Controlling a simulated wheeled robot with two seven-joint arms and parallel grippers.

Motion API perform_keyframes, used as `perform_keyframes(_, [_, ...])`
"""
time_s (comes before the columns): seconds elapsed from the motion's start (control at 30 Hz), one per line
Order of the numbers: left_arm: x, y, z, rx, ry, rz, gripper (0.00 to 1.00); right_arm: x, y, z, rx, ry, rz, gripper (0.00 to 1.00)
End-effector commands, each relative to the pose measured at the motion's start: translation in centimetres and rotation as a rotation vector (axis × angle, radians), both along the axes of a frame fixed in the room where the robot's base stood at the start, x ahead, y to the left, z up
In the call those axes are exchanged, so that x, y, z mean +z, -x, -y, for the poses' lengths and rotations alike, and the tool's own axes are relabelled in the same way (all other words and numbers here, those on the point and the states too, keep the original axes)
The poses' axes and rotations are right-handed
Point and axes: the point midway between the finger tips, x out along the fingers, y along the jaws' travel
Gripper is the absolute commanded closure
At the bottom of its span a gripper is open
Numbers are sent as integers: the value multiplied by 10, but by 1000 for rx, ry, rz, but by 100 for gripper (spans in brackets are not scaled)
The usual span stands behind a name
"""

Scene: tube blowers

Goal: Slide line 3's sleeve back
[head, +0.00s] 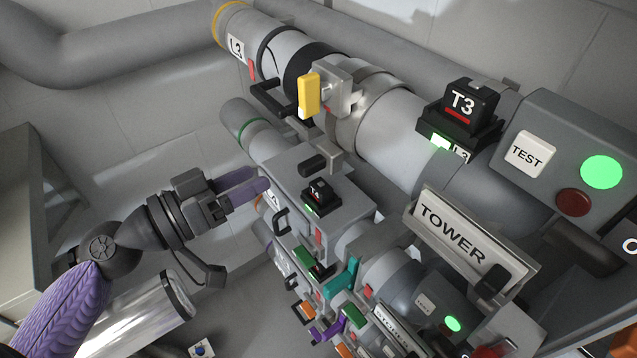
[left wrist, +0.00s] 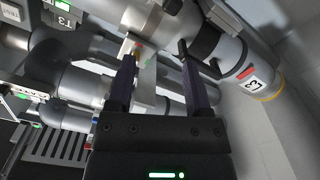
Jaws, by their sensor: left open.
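Line 3 is the large grey tube at the top of the head view. Its sleeve, the light end section labelled L3 (head: 236,48), has a red mark and a black handle (head: 268,97). A yellow lever (head: 308,95) stands on a metal clamp block (head: 334,84) beside the dark band. My left gripper (head: 262,186) is open and empty, below and left of the handle in the head view. In the left wrist view the L3 label (left wrist: 253,86) and handle (left wrist: 192,60) lie ahead, the handle near the right finger's tip. My right gripper is not in view.
The black T3 box (head: 460,103) and a TEST panel (head: 527,153) with a lit green lamp (head: 601,172) sit farther along line 3. A smaller unit (head: 340,190) and several lower lines crowd below. A TOWER sign (head: 452,236) stands at right.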

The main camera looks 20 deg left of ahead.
Motion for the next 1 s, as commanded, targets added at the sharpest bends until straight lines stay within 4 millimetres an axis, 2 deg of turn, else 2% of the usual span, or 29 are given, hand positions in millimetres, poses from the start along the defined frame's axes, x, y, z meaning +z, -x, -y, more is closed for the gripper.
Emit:
perform_keyframes(0.03, [-26,1,0,-3,-111,79,35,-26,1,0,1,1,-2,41])
perform_keyframes(0.17, [-33,2,0,-2,-297,226,35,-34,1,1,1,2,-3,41])
perform_keyframes(0.27, [-26,-5,6,-1,-324,252,35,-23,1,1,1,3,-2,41])
perform_keyframes(0.4, [-19,-29,23,1,-322,253,35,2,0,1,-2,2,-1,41])
perform_keyframes(0.53, [-20,-51,42,1,-322,251,35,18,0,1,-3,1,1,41])
perform_keyframes(0.7, [-25,-70,57,0,-322,248,35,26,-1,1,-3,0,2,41])
perform_keyframes(1.0, [-29,-75,62,-2,-325,247,35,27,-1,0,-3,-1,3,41])
